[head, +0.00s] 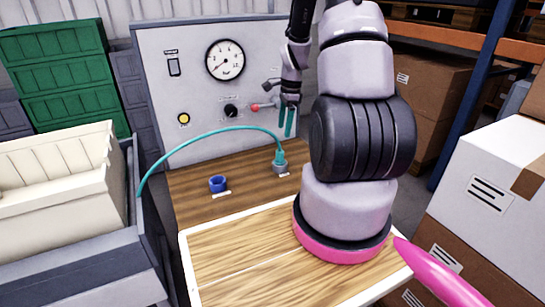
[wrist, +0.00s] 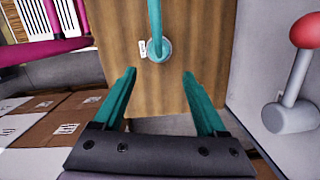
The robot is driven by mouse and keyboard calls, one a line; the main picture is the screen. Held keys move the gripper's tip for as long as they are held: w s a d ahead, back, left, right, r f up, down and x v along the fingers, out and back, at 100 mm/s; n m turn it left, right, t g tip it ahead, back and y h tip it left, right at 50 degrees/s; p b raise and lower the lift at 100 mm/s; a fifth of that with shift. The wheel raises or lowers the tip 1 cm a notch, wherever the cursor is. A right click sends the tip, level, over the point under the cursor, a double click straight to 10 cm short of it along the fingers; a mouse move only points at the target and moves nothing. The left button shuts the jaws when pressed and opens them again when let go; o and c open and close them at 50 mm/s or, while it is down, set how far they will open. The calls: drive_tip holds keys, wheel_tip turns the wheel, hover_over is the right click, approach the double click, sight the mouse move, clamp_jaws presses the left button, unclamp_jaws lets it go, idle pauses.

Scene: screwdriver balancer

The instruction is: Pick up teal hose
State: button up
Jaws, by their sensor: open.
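The teal hose (head: 214,131) arches from the left side of the bench over to a grey socket (head: 280,168) on the wooden top, where its teal end fitting (head: 280,156) stands upright. In the wrist view the hose (wrist: 155,18) comes in from the top edge and ends at the round socket (wrist: 159,49). My gripper (head: 287,124) has teal fingers and hangs above the bench, just right of the hose end and apart from it. In the wrist view my gripper (wrist: 158,75) is open and empty, with the hose end beyond its fingertips, about midway between them.
A blue cup-like socket (head: 217,184) sits on the bench left of the grey one. Behind is a panel (head: 180,60) with a gauge (head: 225,60), a black knob and a red-tipped lever (head: 256,106). The lever's red ball (wrist: 306,30) shows right in the wrist view.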

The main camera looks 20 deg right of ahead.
sight(280, 151)
drive_tip(key=f, duration=0.5)
drive_tip(key=shift+w+a+f, duration=0.1)
drive_tip(key=shift+a+f, duration=0.15)
drive_tip(key=shift+a, duration=0.1)
drive_tip(key=shift+a+f, duration=0.25)
drive_tip(key=shift+f, duration=1.1)
drive_tip(key=shift+a+f, duration=0.2)
drive_tip(key=shift+f, duration=1.1)
clamp_jaws()
